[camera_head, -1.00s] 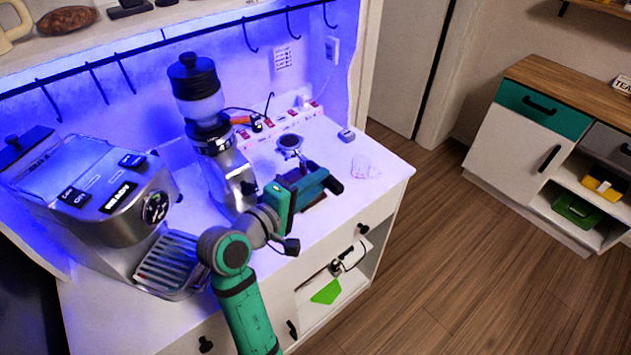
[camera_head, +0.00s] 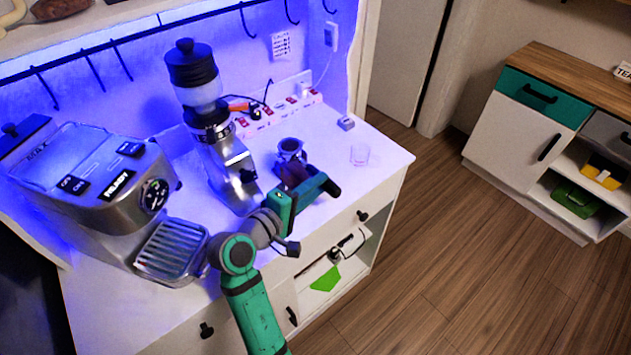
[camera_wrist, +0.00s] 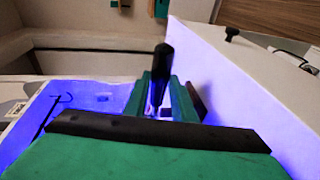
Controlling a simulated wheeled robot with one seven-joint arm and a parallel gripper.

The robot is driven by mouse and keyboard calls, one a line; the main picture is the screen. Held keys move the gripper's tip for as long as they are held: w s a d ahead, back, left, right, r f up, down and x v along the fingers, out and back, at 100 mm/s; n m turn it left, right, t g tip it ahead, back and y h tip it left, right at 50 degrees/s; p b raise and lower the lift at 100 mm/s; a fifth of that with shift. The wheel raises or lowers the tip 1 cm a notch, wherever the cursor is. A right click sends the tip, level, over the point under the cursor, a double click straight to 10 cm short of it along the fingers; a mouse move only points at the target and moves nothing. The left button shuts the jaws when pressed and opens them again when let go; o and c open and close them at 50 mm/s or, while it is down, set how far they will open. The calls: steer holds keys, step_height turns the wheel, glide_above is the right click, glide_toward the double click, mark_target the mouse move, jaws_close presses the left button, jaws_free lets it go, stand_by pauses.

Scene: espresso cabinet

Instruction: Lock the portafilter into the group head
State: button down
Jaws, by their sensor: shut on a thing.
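My gripper (camera_head: 312,188) is shut on the portafilter's black handle, over the front right of the counter. The handle (camera_wrist: 163,65) stands out between the green fingers in the wrist view. The round, dark metal piece behind the fingers in the head view appears to be the portafilter's head (camera_head: 290,148); how it joins the handle is hidden. The espresso machine (camera_head: 100,180) stands at the left, apart from the portafilter. Its group head is hidden under the machine's front overhang, above the drip tray (camera_head: 170,250).
The grinder (camera_head: 215,145) stands between the machine and the portafilter. A dark brown object (camera_head: 292,172) lies partly hidden by my gripper. A clear glass (camera_head: 360,155) stands at the right. A power strip (camera_head: 275,112) lies along the wall. The counter's right part is mostly clear.

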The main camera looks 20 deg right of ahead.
steer(key=shift+f, duration=1.35)
steer(key=shift+w, duration=0.1)
steer(key=c, duration=1.4)
jaws_free()
steer(key=shift+f, duration=0.1)
steer(key=v, duration=1.1)
steer(key=shift+d, duration=0.1)
